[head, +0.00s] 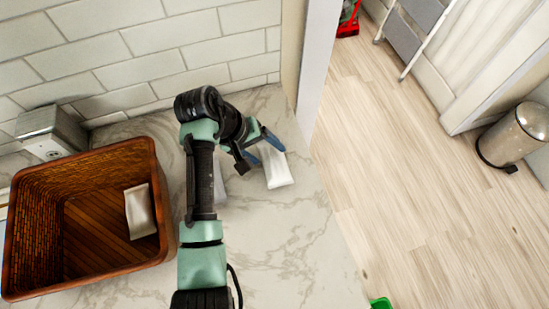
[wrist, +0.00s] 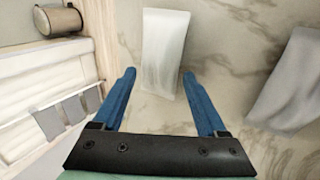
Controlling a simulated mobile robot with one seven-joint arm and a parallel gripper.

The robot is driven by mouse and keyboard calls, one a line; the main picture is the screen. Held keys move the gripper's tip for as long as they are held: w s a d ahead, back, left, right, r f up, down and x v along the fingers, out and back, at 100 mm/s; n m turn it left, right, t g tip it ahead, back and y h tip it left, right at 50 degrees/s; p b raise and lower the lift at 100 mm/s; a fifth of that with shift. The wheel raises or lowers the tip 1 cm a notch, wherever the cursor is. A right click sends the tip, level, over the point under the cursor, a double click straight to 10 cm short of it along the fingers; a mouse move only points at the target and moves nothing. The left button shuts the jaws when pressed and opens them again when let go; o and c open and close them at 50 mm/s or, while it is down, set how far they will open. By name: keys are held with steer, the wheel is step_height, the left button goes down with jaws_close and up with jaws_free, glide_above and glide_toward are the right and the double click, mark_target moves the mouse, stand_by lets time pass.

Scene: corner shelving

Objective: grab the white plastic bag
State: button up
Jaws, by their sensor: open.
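A white plastic bag (head: 278,171) lies on the marble counter near its right edge. It also shows in the wrist view (wrist: 165,52), straight ahead of my gripper (wrist: 158,76). The two blue fingers are apart and empty, with the near end of the bag showing between their tips. I cannot tell how far above the bag the fingertips are. In the head view my gripper (head: 265,150) is at the bag's upper end and covers part of it. A second, greyer bag (wrist: 291,82) lies to the right in the wrist view; my arm partly hides it in the head view.
A brown wicker basket (head: 150,157) stands on the counter at left, with another white packet (head: 140,211) inside. A metal box (head: 50,133) is by the tiled wall. The counter ends at the right, above a wood floor with a bin (head: 513,137).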

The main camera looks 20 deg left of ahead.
steer(key=shift+x, duration=1.05)
steer(key=c, duration=1)
steer(key=shift+r, duration=0.15)
